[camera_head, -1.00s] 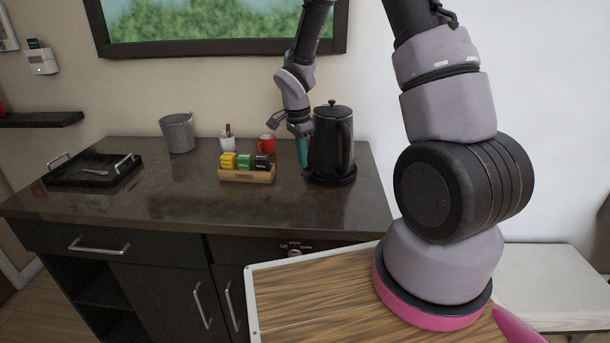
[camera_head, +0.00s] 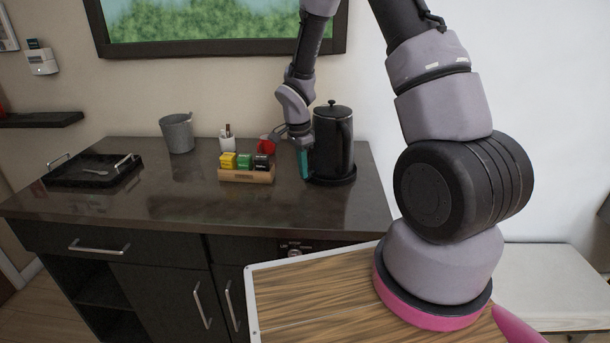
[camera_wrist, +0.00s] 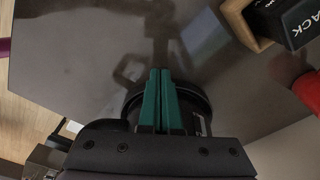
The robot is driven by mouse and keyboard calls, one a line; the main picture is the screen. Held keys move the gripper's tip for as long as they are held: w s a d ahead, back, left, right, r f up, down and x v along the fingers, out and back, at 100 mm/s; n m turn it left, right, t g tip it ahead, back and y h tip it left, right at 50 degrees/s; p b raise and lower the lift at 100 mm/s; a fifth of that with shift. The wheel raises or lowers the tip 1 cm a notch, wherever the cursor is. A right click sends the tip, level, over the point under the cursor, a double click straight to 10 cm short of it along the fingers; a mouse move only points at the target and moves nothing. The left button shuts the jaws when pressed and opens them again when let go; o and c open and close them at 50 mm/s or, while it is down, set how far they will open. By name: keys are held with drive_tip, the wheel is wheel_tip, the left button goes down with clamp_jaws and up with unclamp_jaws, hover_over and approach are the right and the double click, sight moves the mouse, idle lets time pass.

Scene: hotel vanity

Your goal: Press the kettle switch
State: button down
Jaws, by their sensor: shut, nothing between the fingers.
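The black kettle (camera_head: 333,145) stands upright on its round base (camera_head: 338,182) near the right end of the dark counter. My gripper (camera_head: 304,176) points down just left of the kettle, low by its base. Its teal fingers are together and empty; they also show in the wrist view (camera_wrist: 160,74). In the wrist view, the round black kettle base (camera_wrist: 197,98) is partly hidden behind the fingers. I cannot tell whether the fingers touch the kettle or base. I cannot make out the switch in either view.
A wooden tea box (camera_head: 246,176) with colored packets and a red mug (camera_head: 266,143) stand left of my gripper. A white cup (camera_head: 227,143), a grey bucket (camera_head: 177,133) and a black tray (camera_head: 70,175) stand farther left. The counter's front (camera_head: 200,205) is clear.

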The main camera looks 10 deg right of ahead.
drive_tip(key=shift+a, duration=0.1)
drive_tip(key=shift+s+a+r, duration=0.25)
drive_tip(key=shift+a, duration=0.45)
drive_tip(key=shift+s+a+r, duration=0.25)
drive_tip(key=shift+a, duration=0.4)
wheel_tip(320, 180, up, 11)
drive_tip(key=shift+s+a+f, duration=0.15)
drive_tip(key=shift+a, duration=0.3)
drive_tip(key=s+d+r+n+t+y, duration=0.1)
drive_tip(key=s+d+r+n+t, duration=0.2)
drive_tip(key=s+r, duration=0.7)
drive_tip(key=s+d+r+n+t+y, duration=0.2)
drive_tip(key=s+d+r+n, duration=0.4)
drive_tip(key=s+r, duration=0.5)
wheel_tip(320, 180, up, 4)
drive_tip(key=shift+s+f+n+t, duration=0.2)
drive_tip(key=shift+n+t, duration=0.4)
drive_tip(key=shift+t, duration=0.3)
